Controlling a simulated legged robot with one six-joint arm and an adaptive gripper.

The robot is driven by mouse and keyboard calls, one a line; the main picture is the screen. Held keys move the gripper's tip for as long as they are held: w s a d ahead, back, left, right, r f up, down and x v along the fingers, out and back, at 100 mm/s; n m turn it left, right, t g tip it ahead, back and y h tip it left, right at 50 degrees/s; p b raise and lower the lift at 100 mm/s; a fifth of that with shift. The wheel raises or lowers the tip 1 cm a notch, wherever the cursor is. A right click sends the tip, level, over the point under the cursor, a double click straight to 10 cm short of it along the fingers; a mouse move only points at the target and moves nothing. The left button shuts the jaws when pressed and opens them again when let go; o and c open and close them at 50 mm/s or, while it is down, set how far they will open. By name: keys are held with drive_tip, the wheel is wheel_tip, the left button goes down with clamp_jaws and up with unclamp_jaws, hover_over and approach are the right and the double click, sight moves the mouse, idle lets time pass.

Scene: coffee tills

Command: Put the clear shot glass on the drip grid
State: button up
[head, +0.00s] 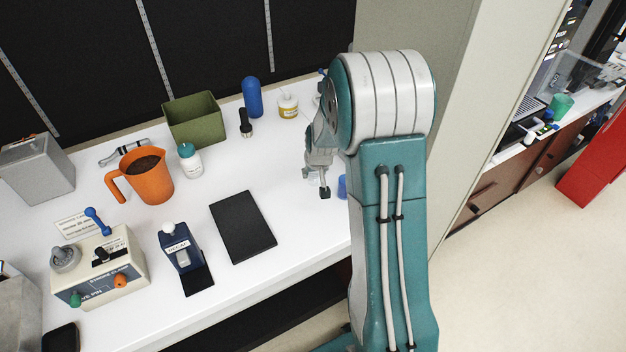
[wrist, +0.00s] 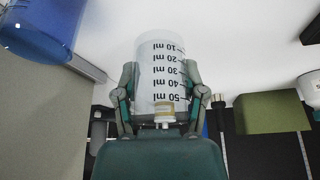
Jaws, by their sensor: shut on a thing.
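The clear shot glass (wrist: 160,62), with black millilitre marks that read upside down, is between the two fingers of my gripper (wrist: 160,82) in the wrist view. The fingers are shut on its sides. In the head view my gripper (head: 322,188) is over the right part of the white counter, partly behind my arm. The glass is only faintly visible there, and its height above the counter is unclear. A flat black rectangular slab (head: 243,226) lies left of my gripper. I cannot tell whether it is the drip grid.
A blue cup (head: 342,187) is close right of my gripper and shows large in the wrist view (wrist: 48,25). Behind stand a yellow-labelled jar (head: 288,107), a blue bottle (head: 252,98) and a green bin (head: 194,119). An orange jug (head: 147,178) stands left.

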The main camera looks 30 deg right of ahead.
sight(313, 180)
drive_tip(key=shift+w+f, duration=0.4)
drive_tip(key=shift+f, duration=0.05)
wheel_tip(313, 180, down, 3)
drive_tip(key=shift+w+d+f, duration=0.1)
drive_tip(key=shift+w+f, duration=0.05)
drive_tip(key=shift+f, duration=0.05)
drive_tip(key=o, duration=1.2)
drive_tip(key=shift+c, duration=0.2)
